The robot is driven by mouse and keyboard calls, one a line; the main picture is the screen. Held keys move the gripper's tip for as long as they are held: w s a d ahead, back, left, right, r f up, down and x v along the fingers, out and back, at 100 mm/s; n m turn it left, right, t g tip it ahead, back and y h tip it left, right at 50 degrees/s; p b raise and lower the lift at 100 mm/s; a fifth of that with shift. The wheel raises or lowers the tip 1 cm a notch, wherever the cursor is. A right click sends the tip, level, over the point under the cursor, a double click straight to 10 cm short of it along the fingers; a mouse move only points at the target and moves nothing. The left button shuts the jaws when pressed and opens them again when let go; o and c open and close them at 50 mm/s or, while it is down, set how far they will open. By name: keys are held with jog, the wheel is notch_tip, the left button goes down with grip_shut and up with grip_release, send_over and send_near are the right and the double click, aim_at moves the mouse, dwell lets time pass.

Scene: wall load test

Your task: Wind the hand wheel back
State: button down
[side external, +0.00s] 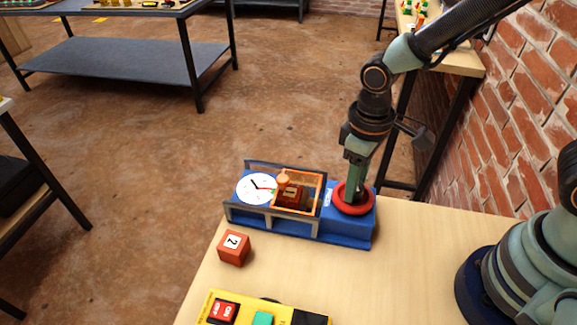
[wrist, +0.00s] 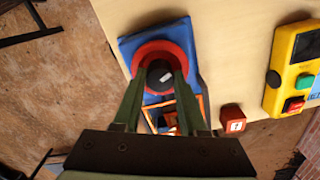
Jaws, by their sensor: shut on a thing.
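The blue wall test device (side external: 345,235) stands on the wooden table near its far edge. The red hand wheel (side external: 354,209) lies flat on the device's right end. My gripper (side external: 354,185) points down into the wheel from above. In the wrist view, its fingers are shut on the wheel's black hub (wrist: 159,73), inside the red ring. A white dial (side external: 255,188) with a dark pointer and a red mark faces up at the left end. Between dial and wheel, an orange frame (side external: 322,190) surrounds a dark red block (side external: 292,196). The fingers partly cover the hub.
A red cube marked 2 (side external: 233,249) sits in front of the device, apart from it. A yellow control box (side external: 287,309) with a red switch and a green button is at the front edge of view. A brick wall (side external: 530,100) rises at right.

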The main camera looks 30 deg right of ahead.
jog(key=n, duration=1.2)
jog(key=shift+n, duration=0.4)
dwell(0.3)
jog(key=shift+c, duration=2.2)
grip_release()
notch_tip(320, 180, up, 12)
jog(key=shift+r, duration=0.1)
